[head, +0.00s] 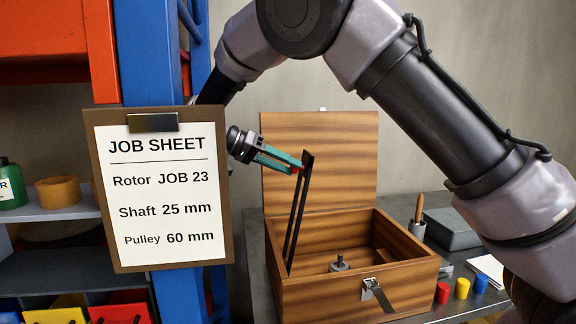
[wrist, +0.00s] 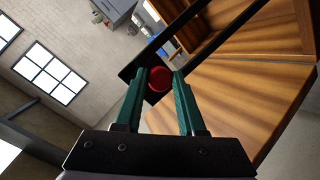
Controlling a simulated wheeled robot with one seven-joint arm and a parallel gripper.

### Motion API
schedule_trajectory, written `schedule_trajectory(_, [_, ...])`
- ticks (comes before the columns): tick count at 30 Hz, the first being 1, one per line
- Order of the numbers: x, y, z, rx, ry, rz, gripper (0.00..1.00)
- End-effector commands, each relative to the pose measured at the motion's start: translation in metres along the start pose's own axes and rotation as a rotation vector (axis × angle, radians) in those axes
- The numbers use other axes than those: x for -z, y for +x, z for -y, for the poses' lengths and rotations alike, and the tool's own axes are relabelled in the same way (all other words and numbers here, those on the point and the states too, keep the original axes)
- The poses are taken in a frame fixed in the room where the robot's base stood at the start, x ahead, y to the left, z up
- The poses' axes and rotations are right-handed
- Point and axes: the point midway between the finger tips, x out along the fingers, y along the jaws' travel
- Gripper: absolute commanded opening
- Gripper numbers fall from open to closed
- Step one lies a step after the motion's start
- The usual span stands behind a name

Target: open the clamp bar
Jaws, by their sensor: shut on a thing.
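The clamp bar (head: 292,225) is a black frame of two thin rails with a black crosspiece at its top. It stands steeply raised at the left side of the open wooden box (head: 360,292), leaning a little right at the top. A red knob (wrist: 159,79) sits at its upper end. My gripper (head: 297,168) comes from the left and is shut on the red knob, which shows between its green fingers in the wrist view.
The box lid (head: 320,155) stands open behind the bar. A small grey metal part (head: 339,263) sits inside the box. A job sheet board (head: 160,190) is at the left front. Red, yellow and blue cylinders (head: 462,288) and a grey case (head: 453,228) stand to the right.

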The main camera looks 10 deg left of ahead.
Motion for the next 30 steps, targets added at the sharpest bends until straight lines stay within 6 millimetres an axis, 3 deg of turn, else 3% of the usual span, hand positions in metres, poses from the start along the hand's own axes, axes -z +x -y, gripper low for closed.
schedule_trajectory(1, [-0.006, 0.002, 0.004, -0.002, -0.014, 0.001, 0.0])
schedule_trajectory(2, [-0.006, 0.002, 0.004, -0.002, -0.014, 0.001, 0.5])
schedule_trajectory(3, [-0.005, 0.002, 0.004, -0.003, -0.013, 0.001, 0.66])
schedule_trajectory(4, [-0.005, 0.002, 0.004, -0.003, -0.012, 0.001, 0.69])
schedule_trajectory(16, [0.003, -0.003, -0.003, 0.0, -0.003, 0.001, 0.69])
schedule_trajectory(30, [0.054, -0.04, -0.053, 0.0, -0.005, 0.0, 0.69])
